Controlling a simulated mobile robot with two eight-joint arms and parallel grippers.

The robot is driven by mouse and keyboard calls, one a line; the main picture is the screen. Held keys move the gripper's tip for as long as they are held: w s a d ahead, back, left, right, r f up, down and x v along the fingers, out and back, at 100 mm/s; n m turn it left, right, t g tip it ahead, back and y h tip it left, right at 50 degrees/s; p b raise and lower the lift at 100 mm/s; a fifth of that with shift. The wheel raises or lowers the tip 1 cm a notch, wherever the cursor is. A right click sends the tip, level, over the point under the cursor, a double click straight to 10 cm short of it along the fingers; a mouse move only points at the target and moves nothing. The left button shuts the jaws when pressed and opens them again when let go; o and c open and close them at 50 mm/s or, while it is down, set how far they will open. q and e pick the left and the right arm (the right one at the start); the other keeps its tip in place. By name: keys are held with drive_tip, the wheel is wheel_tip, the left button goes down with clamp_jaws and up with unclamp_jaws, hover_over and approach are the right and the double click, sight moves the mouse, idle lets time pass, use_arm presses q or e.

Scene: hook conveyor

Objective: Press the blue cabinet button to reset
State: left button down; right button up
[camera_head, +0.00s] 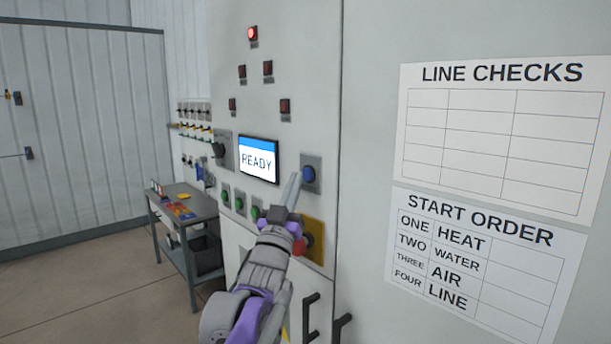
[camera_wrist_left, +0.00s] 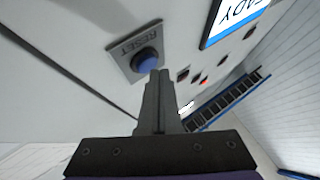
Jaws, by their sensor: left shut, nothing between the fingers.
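The blue button (camera_head: 308,173) sits on a grey plate on the cabinet front, right of the screen. In the left wrist view the blue button (camera_wrist_left: 146,61) shows on its plate, which is marked RESET. My left gripper (camera_head: 296,178) is shut and empty, with its fingertips just beside the button in the head view. In the left wrist view the fingertips (camera_wrist_left: 158,74) overlap the lower right edge of the button. I cannot tell whether they touch it. The screen (camera_head: 258,160) reads READY. My right gripper is not in view.
Green buttons (camera_head: 239,203) sit below the screen. A yellow plate with a dark knob (camera_head: 309,240) and a red part is behind my left wrist. A red lamp (camera_head: 252,33) is lit above. A cart (camera_head: 187,228) stands at the left. Signs (camera_head: 500,130) hang at the right.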

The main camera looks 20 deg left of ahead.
use_arm(q)
drive_tip(key=shift+s+a, duration=0.1)
drive_tip(key=shift+s, duration=0.15)
drive_tip(key=s, duration=0.1)
drive_tip(key=s+a, duration=0.1)
drive_tip(key=s, duration=0.1)
drive_tip(key=s+a, duration=0.1)
drive_tip(key=shift+s, duration=0.35)
drive_tip(key=shift+f, duration=0.1)
idle(0.7)
